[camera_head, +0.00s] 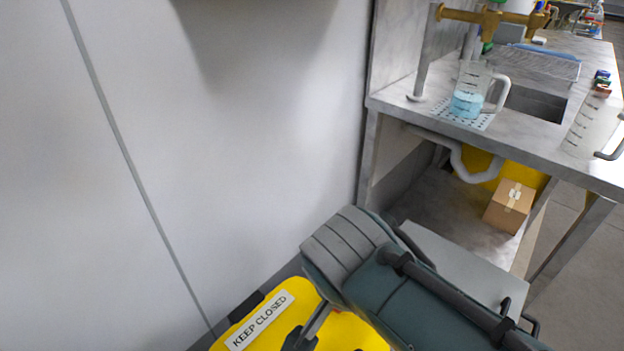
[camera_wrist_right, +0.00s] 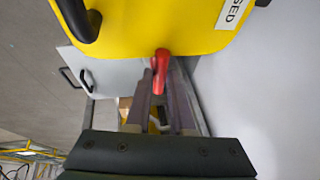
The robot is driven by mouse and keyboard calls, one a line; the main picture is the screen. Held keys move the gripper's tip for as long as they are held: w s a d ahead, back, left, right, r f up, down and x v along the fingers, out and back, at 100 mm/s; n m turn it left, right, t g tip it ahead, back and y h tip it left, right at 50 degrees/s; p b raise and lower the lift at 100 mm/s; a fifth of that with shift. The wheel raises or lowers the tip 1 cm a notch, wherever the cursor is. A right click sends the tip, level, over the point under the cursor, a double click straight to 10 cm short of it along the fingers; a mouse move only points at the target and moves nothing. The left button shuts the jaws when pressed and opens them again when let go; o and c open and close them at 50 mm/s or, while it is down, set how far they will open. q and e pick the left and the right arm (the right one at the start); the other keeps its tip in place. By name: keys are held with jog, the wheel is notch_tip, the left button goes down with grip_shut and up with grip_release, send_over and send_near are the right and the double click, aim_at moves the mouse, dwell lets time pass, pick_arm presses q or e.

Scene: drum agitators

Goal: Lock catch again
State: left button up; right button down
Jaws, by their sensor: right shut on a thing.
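A yellow lid (camera_head: 285,305) with a white "KEEP CLOSED" label (camera_head: 259,320) shows at the bottom of the head view. The yellow lid (camera_wrist_right: 150,28) also fills the top of the right wrist view, with a black handle (camera_wrist_right: 78,20) at its left. A red catch (camera_wrist_right: 161,66) sits at the lid's lower edge. My right gripper (camera_wrist_right: 163,84) is shut on the red catch, with its two fingers either side of it. In the head view my right arm hides much of the lid, and the catch is not seen. My left gripper is not in view.
A plain wall (camera_head: 200,150) stands close beside the lid. A metal sink bench (camera_head: 545,150) at the upper right holds a jug of blue liquid (camera_head: 468,98) and another clear jug (camera_head: 590,128). A cardboard box (camera_head: 510,206) sits on its lower shelf.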

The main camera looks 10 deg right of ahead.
dwell(0.4)
jog(key=c, duration=0.8)
grip_release()
jog(key=shift+p+v, duration=5)
jog(key=shift+p, duration=0.3)
jog(key=s+d+r+n+g, duration=0.1)
jog(key=s+d+r+n, duration=0.25)
jog(key=s+d, duration=0.4)
jog(key=s+d+r+n+y, duration=0.2)
jog(key=s+r+n, duration=0.7)
jog(key=r+n, duration=0.1)
jog(key=shift+m, duration=0.25)
jog(key=r+p, duration=3.3)
jog(key=shift+w, duration=0.25)
